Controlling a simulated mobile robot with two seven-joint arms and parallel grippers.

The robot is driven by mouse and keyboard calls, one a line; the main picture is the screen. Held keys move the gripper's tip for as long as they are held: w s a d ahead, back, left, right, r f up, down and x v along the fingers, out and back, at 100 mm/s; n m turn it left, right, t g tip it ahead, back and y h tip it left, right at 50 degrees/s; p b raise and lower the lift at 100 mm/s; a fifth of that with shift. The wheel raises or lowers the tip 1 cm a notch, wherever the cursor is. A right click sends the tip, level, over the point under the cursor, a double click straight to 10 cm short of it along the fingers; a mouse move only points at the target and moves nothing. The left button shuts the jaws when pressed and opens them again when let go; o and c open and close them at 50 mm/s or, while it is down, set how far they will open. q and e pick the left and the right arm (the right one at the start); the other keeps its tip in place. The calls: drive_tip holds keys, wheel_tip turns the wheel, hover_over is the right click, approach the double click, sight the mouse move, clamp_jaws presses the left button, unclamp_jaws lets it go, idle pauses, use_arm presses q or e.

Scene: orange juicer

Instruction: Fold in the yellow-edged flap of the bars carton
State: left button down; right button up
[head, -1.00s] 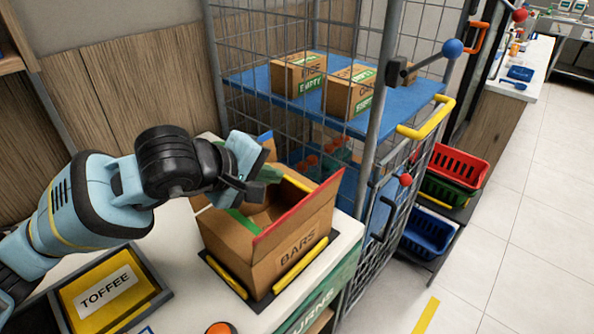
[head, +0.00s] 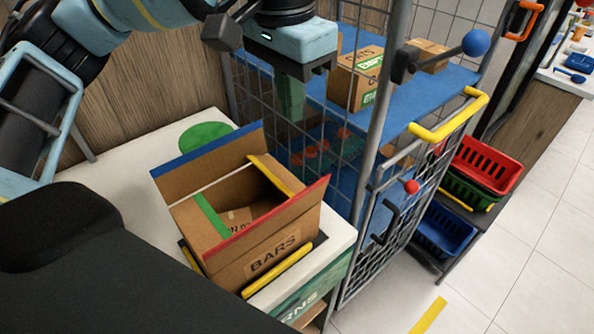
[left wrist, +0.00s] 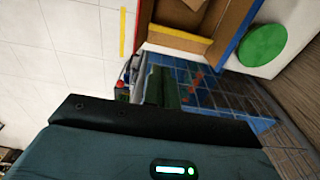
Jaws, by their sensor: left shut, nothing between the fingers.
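The open bars carton (head: 240,256) stands on the counter. Its yellow-edged flap (head: 272,176) is at the far right side, beside the cage; its yellow edge (left wrist: 180,36) also shows in the left wrist view. The red-edged flap (head: 290,215) and blue-edged flap (head: 206,150) stand out on the front and back sides. The green-edged flap (head: 210,216) lies inward at the left. My left gripper (head: 291,112) is shut and empty, pointing down above and beyond the yellow-edged side, apart from the carton. It also shows in the left wrist view (left wrist: 163,88). My right gripper is not seen.
A wire cage trolley (head: 372,130) with a blue shelf (head: 420,88) and small cartons stands close behind the carton. A yellow bar (head: 278,270) lies along the carton's front base. A green disc (head: 205,134) lies on the counter (head: 120,140). Red, green and blue baskets stand at right.

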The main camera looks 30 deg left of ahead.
use_arm(q)
drive_tip(key=f, duration=0.1)
hover_over(288, 192)
drive_tip(key=w, duration=0.1)
drive_tip(key=f, duration=0.8)
drive_tip(key=shift+w+d+f+p, duration=0.2)
drive_tip(key=shift+d+f+p, duration=0.1)
drive_tip(key=shift+f+p, duration=0.05)
drive_tip(key=f, duration=0.1)
drive_tip(key=s, duration=0.1)
drive_tip(key=f, duration=0.1)
drive_tip(key=shift+s+a+f+p, duration=0.15)
drive_tip(key=shift+a+f+p, duration=0.15)
drive_tip(key=shift+f+p, duration=0.1)
drive_tip(key=shift+s+f, duration=0.2)
drive_tip(key=shift+f, duration=0.3)
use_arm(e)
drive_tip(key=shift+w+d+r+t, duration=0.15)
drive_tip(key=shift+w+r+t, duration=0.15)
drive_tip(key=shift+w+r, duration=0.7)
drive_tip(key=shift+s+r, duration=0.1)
